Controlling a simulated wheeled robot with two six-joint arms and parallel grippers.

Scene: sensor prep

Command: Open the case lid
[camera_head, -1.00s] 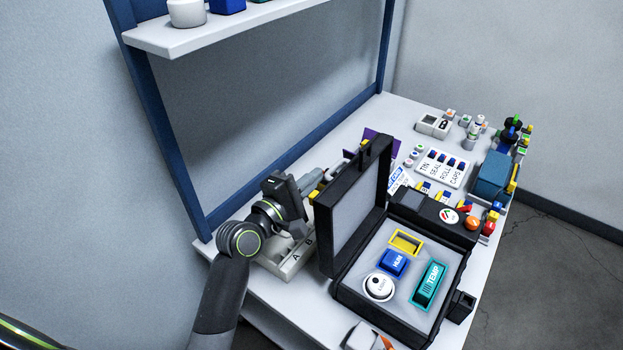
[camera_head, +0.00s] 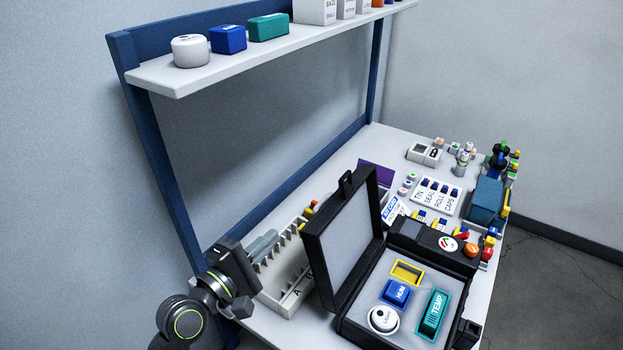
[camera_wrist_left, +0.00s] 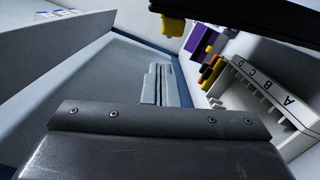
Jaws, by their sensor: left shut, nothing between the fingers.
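The black case (camera_head: 353,327) stands on the table with its lid (camera_head: 343,237) upright, open. The lid's grey inner face points toward the case interior, and a latch sticks up from its top edge. Inside are a blue HUM block (camera_head: 396,293), a teal TEMP block (camera_head: 432,313), a round white piece (camera_head: 383,318) and an empty yellow-rimmed slot (camera_head: 407,271). My left gripper (camera_head: 262,243) is left of the lid, apart from it, over the lettered rack's left side. Its fingers are shut and empty; they also show in the left wrist view (camera_wrist_left: 159,85). My right gripper is not in view.
A white lettered rack (camera_head: 287,287) stands between my left gripper and the lid. A shelf (camera_head: 215,67) with several boxes hangs above the back. A labelled tray (camera_head: 438,194), a teal box (camera_head: 487,200) and small parts crowd the table's far right.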

